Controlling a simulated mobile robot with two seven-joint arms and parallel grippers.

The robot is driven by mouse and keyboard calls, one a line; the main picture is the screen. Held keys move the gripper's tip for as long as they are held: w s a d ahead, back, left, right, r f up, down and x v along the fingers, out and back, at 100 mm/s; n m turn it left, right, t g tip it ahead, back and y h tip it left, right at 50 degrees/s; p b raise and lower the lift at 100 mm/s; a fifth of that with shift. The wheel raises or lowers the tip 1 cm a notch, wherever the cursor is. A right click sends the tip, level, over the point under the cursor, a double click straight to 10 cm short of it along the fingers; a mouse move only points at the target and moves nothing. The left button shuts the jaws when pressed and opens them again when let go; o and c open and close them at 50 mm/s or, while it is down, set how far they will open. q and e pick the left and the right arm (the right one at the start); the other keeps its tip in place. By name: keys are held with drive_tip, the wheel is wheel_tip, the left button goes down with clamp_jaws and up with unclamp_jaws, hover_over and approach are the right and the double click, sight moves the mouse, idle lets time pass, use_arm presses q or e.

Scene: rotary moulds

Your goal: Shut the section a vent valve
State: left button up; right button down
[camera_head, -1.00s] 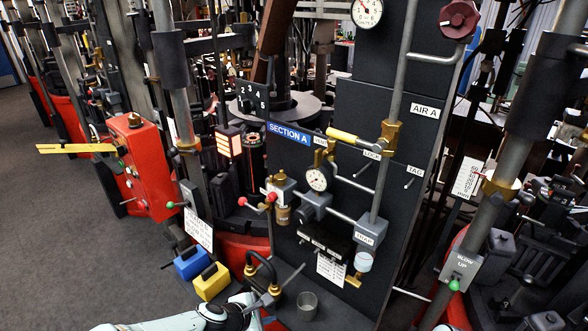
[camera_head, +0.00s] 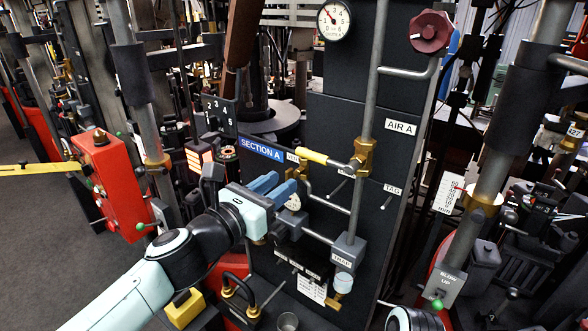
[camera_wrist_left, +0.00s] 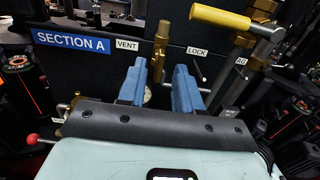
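The section A panel carries a blue SECTION A label (camera_head: 261,149), also in the left wrist view (camera_wrist_left: 71,44). A small brass valve (camera_wrist_left: 160,48) stands beside the VENT label (camera_wrist_left: 127,45); I take it as the vent valve. In the head view its brass part (camera_head: 301,166) is partly hidden by my gripper, and its handle position is unclear. My left gripper (camera_head: 284,182) is open in front of the panel, blue fingers pointing at it. In the wrist view the brass valve appears between the fingertips (camera_wrist_left: 160,67); I see no grip on it.
A yellow-handled brass valve (camera_head: 365,153) sits on the vertical pipe right of the vent, its lever pointing left. A pressure gauge (camera_head: 333,19) and red handwheel (camera_head: 430,31) are above. A red box (camera_head: 108,180) stands left; a yellow block (camera_head: 185,308) lies below my arm.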

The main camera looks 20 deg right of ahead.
sight(286, 179)
use_arm(q)
drive_tip(key=p+x, duration=0.1)
drive_tip(key=x, duration=0.4)
drive_tip(key=shift+w+d, duration=0.25)
clamp_jaws()
